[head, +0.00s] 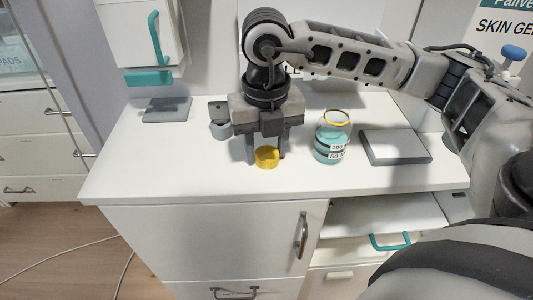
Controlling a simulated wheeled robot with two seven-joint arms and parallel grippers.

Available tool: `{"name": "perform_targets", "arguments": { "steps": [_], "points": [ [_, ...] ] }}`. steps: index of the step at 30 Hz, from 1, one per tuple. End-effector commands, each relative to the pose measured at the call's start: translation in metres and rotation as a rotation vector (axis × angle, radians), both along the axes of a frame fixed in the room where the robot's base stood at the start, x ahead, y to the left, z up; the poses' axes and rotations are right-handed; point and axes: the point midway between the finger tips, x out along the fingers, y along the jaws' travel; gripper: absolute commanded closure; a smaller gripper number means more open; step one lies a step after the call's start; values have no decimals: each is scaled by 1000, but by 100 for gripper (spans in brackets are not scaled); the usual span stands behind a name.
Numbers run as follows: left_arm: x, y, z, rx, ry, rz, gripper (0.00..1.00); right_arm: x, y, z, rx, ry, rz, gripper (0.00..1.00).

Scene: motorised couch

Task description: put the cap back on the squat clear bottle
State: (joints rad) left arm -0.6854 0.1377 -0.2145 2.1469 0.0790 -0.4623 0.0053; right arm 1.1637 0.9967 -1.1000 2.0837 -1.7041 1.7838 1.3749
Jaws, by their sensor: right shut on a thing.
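The squat clear bottle (331,138) stands upright on the white counter, right of my right gripper. Its mouth has a yellow rim and looks uncapped, and teal contents and printed volume marks show on its side. The yellow cap (267,157) is between the fingertips of my right gripper (267,152), which points straight down and is shut on it. The cap is at or just above the counter; I cannot tell whether it touches. The gripper and cap are apart from the bottle. My left gripper is not in view.
A flat grey-white box (395,147) lies right of the bottle. A small grey object (219,122) sits just behind and left of the gripper. A grey slab (167,109) lies farther left. The counter's front left (150,165) is clear.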

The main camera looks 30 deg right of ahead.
Motion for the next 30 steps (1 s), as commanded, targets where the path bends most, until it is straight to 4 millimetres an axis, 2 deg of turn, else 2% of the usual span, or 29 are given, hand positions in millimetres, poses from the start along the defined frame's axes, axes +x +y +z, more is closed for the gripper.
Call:
{"name": "perform_targets", "arguments": {
  "steps": [8, 11, 15, 17, 24, 30],
  "points": [
    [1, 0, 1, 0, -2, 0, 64, 0, 0, 4, 1, -1, 0, 81],
    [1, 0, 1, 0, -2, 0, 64, 1, 0, 12, 1, 0, 0, 81],
    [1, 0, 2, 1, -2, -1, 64, 1, 1, 33, 3, -3, 0, 81],
    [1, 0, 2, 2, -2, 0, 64, -8, 6, 43, 4, -4, 6, 81],
    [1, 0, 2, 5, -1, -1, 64, -49, 32, 97, 2, -7, 11, 81],
    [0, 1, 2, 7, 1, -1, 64, -89, 56, 116, 1, -6, 10, 81]
  ]
}}
